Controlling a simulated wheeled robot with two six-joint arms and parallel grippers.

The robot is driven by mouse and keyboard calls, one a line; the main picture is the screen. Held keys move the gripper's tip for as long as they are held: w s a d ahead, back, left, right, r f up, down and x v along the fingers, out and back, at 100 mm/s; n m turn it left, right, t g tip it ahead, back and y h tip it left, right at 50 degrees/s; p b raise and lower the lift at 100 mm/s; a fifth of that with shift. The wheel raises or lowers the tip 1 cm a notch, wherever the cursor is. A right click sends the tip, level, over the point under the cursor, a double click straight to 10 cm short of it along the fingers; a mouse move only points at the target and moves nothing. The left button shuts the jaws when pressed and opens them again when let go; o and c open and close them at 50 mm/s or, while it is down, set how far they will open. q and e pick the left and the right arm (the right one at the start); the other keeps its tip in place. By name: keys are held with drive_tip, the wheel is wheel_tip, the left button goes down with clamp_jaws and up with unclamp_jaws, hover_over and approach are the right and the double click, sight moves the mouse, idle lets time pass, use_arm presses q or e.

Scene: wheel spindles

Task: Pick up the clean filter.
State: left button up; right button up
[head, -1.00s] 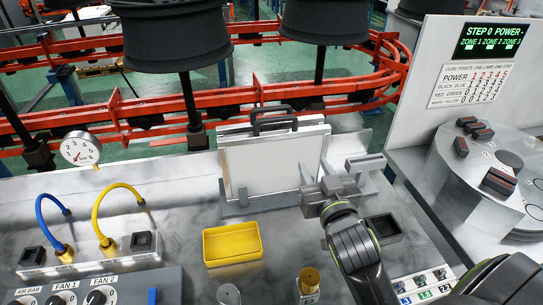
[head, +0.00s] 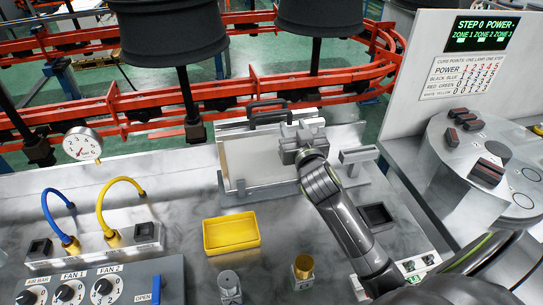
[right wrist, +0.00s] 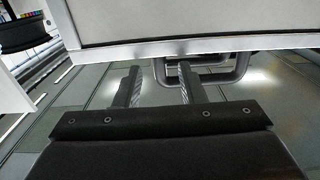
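A pale flat filter (head: 235,162) in a metal frame stands upright in a rack in the head view, with black handles (head: 268,118) along its top. A second framed panel seems to stand close behind it; I cannot tell which handle belongs to which. My right gripper (head: 290,140) is at the upper right of the pale filter and hides part of it. In the right wrist view, my right gripper's two fingers (right wrist: 160,68) are apart with nothing clearly held. Black handle bars (right wrist: 232,72) show just beyond the fingertips, below a framed panel edge (right wrist: 190,46). My left gripper is out of view.
A yellow tray (head: 231,247) sits in front of the rack on the grey bench. A gauge (head: 82,145) and blue and yellow hoses stand left.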

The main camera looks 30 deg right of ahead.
sight(290, 121)
drive_tip(key=x, duration=0.4)
drive_tip(key=shift+w+p, duration=0.1)
drive_tip(key=shift+p, duration=0.25)
clamp_jaws()
idle(1.1)
